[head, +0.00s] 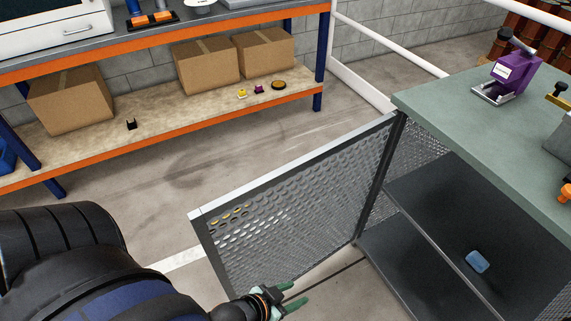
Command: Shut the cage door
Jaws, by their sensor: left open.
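The cage door (300,215) is a perforated metal panel in a grey frame. It stands swung open to the left of the cage, with its hinge side at the post by the green-topped bench (470,130). The cage's dark inner shelves (440,200) are exposed. My left gripper (291,297) is at the bottom of the view, by the door's lower part. Its green fingers are apart and nothing shows between them. I cannot tell whether it touches the door. My right gripper is not in view.
A blue item (477,261) lies on the cage shelf. A purple device (507,78) stands on the bench top. An orange-framed shelf (160,130) with cardboard boxes (207,65) stands behind. Clear floor (180,180) lies between that shelf and the door.

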